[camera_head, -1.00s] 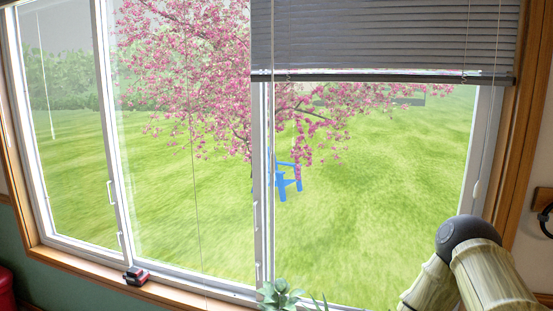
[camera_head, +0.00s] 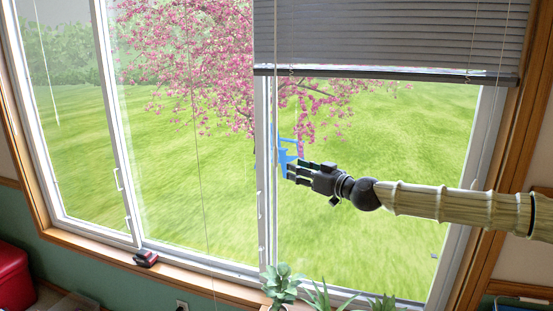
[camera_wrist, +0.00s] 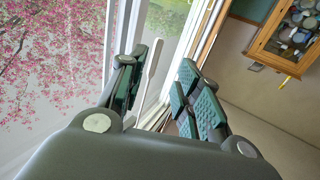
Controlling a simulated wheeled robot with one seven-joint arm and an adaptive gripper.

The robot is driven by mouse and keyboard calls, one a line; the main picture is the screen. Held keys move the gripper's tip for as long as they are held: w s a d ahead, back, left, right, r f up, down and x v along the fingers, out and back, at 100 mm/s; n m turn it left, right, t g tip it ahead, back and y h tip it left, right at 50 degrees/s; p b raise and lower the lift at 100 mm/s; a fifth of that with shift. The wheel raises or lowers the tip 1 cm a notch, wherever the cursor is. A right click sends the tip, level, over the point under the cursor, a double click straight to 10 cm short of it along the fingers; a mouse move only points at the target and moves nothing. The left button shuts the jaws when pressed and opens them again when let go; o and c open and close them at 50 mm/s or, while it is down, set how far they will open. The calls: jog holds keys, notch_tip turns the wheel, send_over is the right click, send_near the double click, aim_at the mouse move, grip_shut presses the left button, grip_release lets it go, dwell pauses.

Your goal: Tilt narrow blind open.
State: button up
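A grey slatted blind (camera_head: 390,38) hangs raised over the right window pane, its bottom rail above the grass view. A thin cord or wand (camera_head: 275,30) hangs at its left side. Part of another grey blind (camera_head: 60,10) shows at the top left, with a pale wand (camera_head: 46,70) hanging below it. I cannot tell which blind the task means. My gripper (camera_head: 290,171) points left, below the right blind, in front of the window. In the wrist view my gripper (camera_wrist: 160,92) is open; a slim white bar (camera_wrist: 151,68) shows between its fingers, contact unclear.
A leafy plant (camera_head: 283,284) and other plants stand at the lower middle. A small red object (camera_head: 146,257) sits on the wooden sill (camera_head: 185,280). A red item (camera_head: 10,275) stands at the lower left. A wooden cabinet (camera_wrist: 268,45) is at the right in the wrist view.

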aim_at(277, 159)
jog(key=p+x, duration=0.1)
jog(key=x, duration=0.2)
jog(key=p+x, duration=0.2)
jog(key=x, duration=0.2)
jog(key=r+p+x, duration=0.1)
jog(key=x, duration=0.2)
jog(key=shift+w+p, duration=0.3)
jog(key=shift+w, duration=0.1)
grip_shut()
